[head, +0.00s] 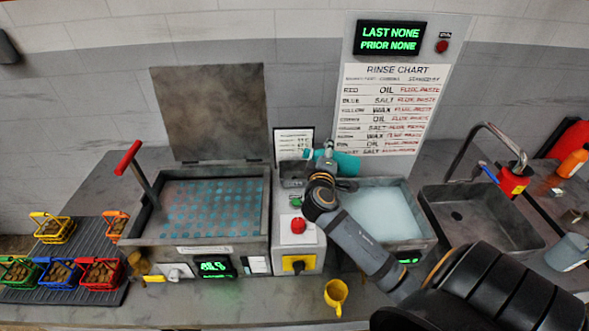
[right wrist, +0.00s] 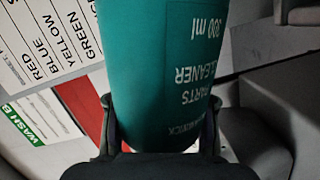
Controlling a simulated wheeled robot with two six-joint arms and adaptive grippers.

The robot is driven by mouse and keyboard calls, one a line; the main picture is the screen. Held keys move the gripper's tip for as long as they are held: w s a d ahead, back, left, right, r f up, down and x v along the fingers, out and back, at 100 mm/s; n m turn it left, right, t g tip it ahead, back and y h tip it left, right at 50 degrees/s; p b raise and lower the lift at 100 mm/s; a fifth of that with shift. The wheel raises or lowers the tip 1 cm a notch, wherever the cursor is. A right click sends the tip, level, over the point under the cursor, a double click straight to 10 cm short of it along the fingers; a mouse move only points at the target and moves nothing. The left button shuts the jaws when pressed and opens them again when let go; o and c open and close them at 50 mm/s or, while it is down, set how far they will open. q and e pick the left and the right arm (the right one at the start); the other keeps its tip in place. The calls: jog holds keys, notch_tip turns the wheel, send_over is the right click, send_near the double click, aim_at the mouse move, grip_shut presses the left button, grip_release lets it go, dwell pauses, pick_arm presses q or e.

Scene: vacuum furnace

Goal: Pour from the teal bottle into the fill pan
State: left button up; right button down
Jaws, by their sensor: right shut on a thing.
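The teal bottle (head: 345,163) is in my right gripper (head: 327,157), held sideways above the back of the machine. A small teal part of it shows left of the gripper. In the right wrist view the teal bottle (right wrist: 165,60) fills the middle, its "PARTS CLEANER" label upside down, between the fingers of my right gripper (right wrist: 160,130). A small grey open pan (head: 292,172), which looks like the fill pan, sits just left of and below the bottle. I cannot see any liquid leaving the bottle. My left gripper is out of view.
A tank with teal-dotted liquid (head: 213,208) and a raised lid (head: 212,110) is left. A pale bath (head: 375,213) lies under my right arm. A red button (head: 298,226) is in front of the pan. A sink (head: 470,213) is right; coloured baskets (head: 55,272) are left.

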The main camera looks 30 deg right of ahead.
jog(key=shift+w+a+r, duration=0.1)
jog(key=shift+r, duration=0.1)
jog(key=shift+a+r+n, duration=0.1)
jog(key=shift+n, duration=0.3)
jog(key=shift+d+r+p, duration=0.1)
jog(key=shift+d+p, duration=0.1)
jog(key=shift+p, duration=0.1)
jog(key=shift+r+n+p, duration=0.3)
jog(key=shift+n+p, duration=0.05)
jog(key=shift+n, duration=0.15)
dwell(2.8)
jog(key=r+m+p, duration=0.2)
jog(key=r+m, duration=0.1)
jog(key=r+m+p, duration=0.1)
jog(key=shift+s+d+r+y, duration=0.15)
jog(key=shift+s+r+y, duration=0.05)
jog(key=shift+s+y, duration=0.1)
dwell(0.4)
